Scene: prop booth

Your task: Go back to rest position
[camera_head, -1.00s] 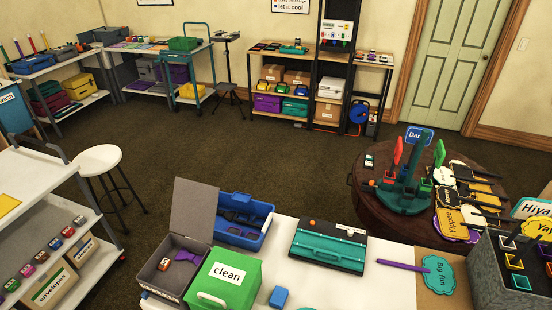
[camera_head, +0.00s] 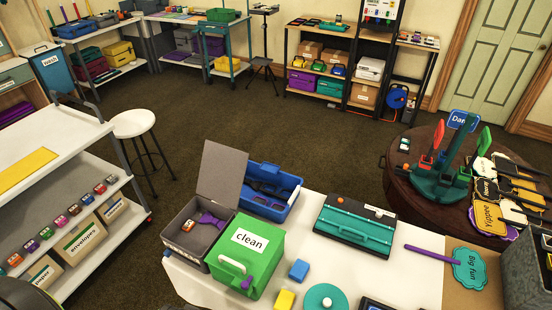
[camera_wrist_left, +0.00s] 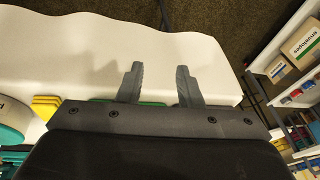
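My left gripper (camera_wrist_left: 159,72) shows in the left wrist view. Its two grey fingers stand apart with nothing between them. A white tabletop (camera_wrist_left: 95,55) lies below and beyond them, and no object touches the fingers. Neither gripper shows in the head view. A dark rounded part at its bottom left corner may be one of my own arm links. My right gripper is out of both views.
The white table (camera_head: 315,268) holds a green "clean" box (camera_head: 240,268), an open grey box (camera_head: 190,258), a blue bin (camera_head: 291,192) and a teal case (camera_head: 354,228). A white stool (camera_head: 132,124) and shelf cart (camera_head: 62,180) stand left. Carpet (camera_head: 240,115) is open behind.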

